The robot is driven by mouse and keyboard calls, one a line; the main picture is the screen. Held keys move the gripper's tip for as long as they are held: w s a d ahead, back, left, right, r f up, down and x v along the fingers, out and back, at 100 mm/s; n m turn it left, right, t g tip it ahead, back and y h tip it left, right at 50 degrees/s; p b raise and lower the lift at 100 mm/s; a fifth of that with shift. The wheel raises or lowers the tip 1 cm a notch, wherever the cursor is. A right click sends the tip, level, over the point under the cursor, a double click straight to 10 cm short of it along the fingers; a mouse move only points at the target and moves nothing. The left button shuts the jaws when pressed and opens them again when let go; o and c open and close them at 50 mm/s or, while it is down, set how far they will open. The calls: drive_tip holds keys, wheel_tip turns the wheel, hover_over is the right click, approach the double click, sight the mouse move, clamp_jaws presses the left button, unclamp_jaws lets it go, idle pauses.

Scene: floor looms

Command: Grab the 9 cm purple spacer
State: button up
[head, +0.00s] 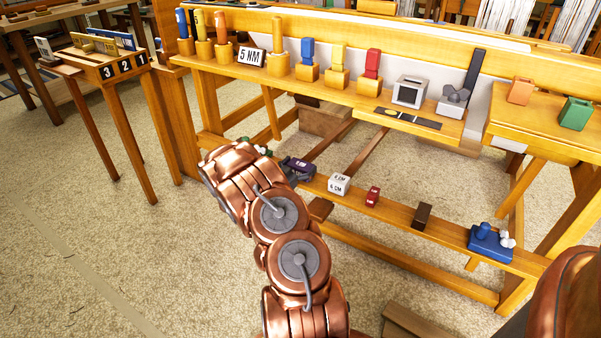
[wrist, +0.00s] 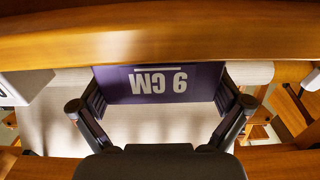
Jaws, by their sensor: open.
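The purple spacer (wrist: 160,82), marked 9 CM, appears upside down in the wrist view. It sits between the two fingers of my gripper (wrist: 161,98). The fingers are open, one at each end of the spacer, close to its sides; I cannot tell whether they touch it. In the head view the purple spacer (head: 301,164) lies at the left of the low shelf, partly hidden by my gripper (head: 298,172) and arm.
A white 6 cm block (head: 339,184) stands just right of the spacer, then a red block (head: 372,197), a brown block (head: 422,216) and a blue item (head: 490,243). A wooden beam (wrist: 160,35) crosses the top of the wrist view.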

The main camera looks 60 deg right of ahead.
drive_tip(key=shift+c, duration=0.3)
drive_tip(key=c, duration=0.8)
drive_tip(key=shift+r, duration=0.1)
